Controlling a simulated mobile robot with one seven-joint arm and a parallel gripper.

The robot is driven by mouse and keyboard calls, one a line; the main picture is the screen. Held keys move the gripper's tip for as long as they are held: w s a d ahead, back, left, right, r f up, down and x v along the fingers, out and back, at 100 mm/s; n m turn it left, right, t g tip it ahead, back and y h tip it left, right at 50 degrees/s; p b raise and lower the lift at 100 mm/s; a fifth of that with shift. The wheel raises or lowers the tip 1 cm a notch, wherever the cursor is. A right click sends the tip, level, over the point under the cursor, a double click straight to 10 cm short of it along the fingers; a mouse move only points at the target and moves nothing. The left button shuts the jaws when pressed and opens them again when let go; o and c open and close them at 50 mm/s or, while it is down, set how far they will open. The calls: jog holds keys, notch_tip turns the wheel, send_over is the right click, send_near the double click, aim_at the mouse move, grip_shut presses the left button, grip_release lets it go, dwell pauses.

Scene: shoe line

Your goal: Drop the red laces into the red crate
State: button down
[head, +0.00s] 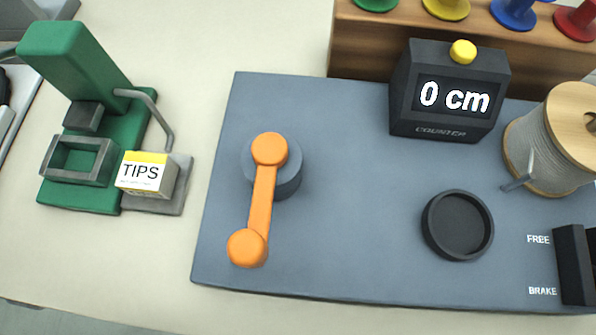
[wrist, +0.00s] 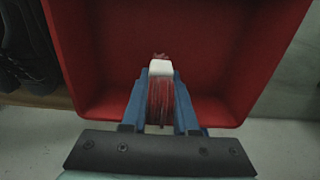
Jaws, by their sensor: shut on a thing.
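In the wrist view, my gripper (wrist: 160,112) is shut on the red laces (wrist: 160,100), a small red bundle with a white band around it. The bundle sits between the two blue fingers. The red crate (wrist: 85,95) fills most of the wrist view behind the laces, and the bundle shows against its inside. I cannot tell how high the laces are above the crate's floor. The head view shows neither my gripper, the laces nor the crate.
Dark shoes (wrist: 22,50) stand left of the crate. The head view shows a grey board with an orange crank (head: 262,200), a counter (head: 448,92) reading 0 cm, a cord spool (head: 545,145) and a green TIPS device (head: 85,80).

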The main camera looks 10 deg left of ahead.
jog(key=shift+f+b, duration=1.7)
jog(key=shift+f, duration=0.25)
jog(key=shift+r, duration=0.1)
jog(key=c, duration=0.6)
grip_release()
jog(key=shift+r, duration=0.1)
notch_tip(320, 180, up, 7)
jog(key=p, duration=0.3)
jog(key=shift+r, duration=0.15)
